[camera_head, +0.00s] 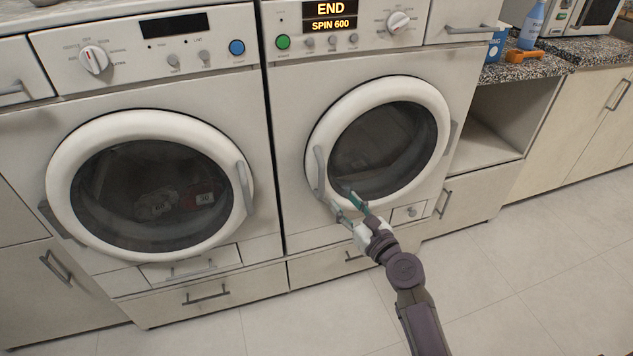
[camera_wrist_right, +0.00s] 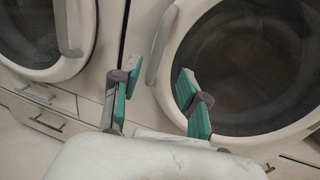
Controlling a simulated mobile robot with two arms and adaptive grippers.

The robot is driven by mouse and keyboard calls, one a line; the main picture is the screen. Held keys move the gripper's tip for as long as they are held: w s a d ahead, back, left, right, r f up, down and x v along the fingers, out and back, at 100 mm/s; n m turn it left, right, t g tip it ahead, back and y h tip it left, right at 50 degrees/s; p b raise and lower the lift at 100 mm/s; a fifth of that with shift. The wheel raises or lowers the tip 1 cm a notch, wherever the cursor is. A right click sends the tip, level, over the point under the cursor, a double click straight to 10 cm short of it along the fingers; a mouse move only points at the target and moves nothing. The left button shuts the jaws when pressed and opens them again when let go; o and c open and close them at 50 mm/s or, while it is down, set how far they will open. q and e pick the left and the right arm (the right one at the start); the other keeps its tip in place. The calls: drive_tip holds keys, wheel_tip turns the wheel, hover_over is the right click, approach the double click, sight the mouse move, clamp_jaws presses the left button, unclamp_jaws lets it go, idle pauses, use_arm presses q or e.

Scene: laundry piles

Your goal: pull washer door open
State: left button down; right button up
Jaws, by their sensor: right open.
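The washer (camera_head: 372,222) on the right has a lit display reading END and SPIN 600. Its round white-rimmed door (camera_head: 331,119) looks shut, with grey laundry faintly visible behind the dark glass. A grey vertical handle (camera_head: 319,172) sits on the left side of the door rim. My right gripper (camera_head: 345,202) is open and empty, just below and right of the handle's lower end. In the right wrist view the handle (camera_wrist_right: 160,45) appears between and beyond the two teal fingers of the right gripper (camera_wrist_right: 158,82); contact cannot be told. My left gripper is not in view.
A second machine (camera_head: 258,130) with a shut round door stands close on the left. An open cubby (camera_head: 485,145) and low cabinets are on the right. The tiled floor (camera_head: 520,265) is clear.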

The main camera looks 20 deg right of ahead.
sight(324, 180)
drive_tip(key=b+x, duration=0.1)
drive_tip(key=x, duration=0.9)
drive_tip(key=shift+a+f, duration=0.1)
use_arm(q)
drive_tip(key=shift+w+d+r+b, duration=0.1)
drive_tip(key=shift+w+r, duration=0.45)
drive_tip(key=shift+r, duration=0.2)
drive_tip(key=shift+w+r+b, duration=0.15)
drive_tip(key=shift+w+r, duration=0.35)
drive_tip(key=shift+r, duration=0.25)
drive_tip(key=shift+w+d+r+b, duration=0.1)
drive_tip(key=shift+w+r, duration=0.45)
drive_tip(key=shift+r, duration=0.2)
use_arm(e)
drive_tip(key=shift+w+a, duration=0.15)
drive_tip(key=shift+w, duration=0.35)
clamp_jaws()
